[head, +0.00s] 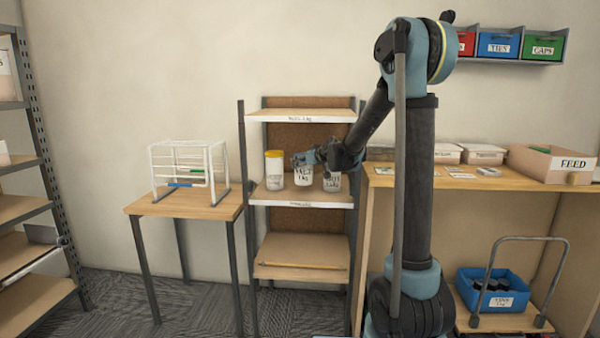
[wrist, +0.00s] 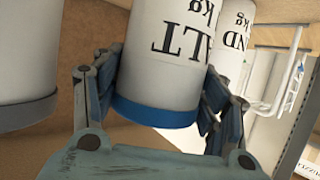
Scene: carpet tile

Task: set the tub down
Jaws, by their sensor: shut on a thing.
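The tub (head: 303,177) is white with black lettering, partly legible as "ALT" and "kg". It is upright at the middle shelf (head: 300,200) of the rack, between two other tubs. My gripper (head: 306,159) reaches in from the right and is shut on it near its top. In the wrist view the tub (wrist: 165,55) appears upside down with its blue band between my fingers. I cannot tell whether its base touches the shelf.
A yellow-topped tub (head: 274,170) stands left of the held tub and a pale labelled tub (head: 332,183) right of it, both close. The upper shelf (head: 300,115) is above. The lower shelf (head: 300,272) holds a thin rod. A table with a white wire frame (head: 188,170) stands left.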

